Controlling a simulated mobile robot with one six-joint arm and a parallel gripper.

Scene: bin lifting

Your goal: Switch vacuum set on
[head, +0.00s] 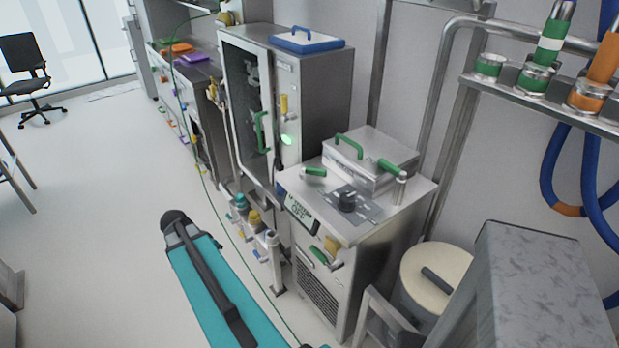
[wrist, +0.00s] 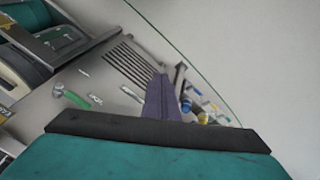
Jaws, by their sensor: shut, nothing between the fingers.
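A steel cabinet unit (head: 320,288) stands right of centre in the head view. I take it to be the vacuum set. On its top is a black knob (head: 347,198) on a dark plate. A small dark display (head: 301,213) on its upper front edge seems to read OFF. A green handle (head: 319,255) and a vent grille are on its front. In the wrist view, the cabinet front (wrist: 105,85) lies beyond my gripper (wrist: 161,80). My gripper is shut and empty, near the grille. I cannot tell how far apart they are.
A taller glass-doored cabinet (head: 290,100) stands behind it. Small coloured valves (head: 252,222) and pipes stand at its left. A round pale-topped drum (head: 435,270) and a grey block (head: 545,290) are at right. The left floor is mostly clear.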

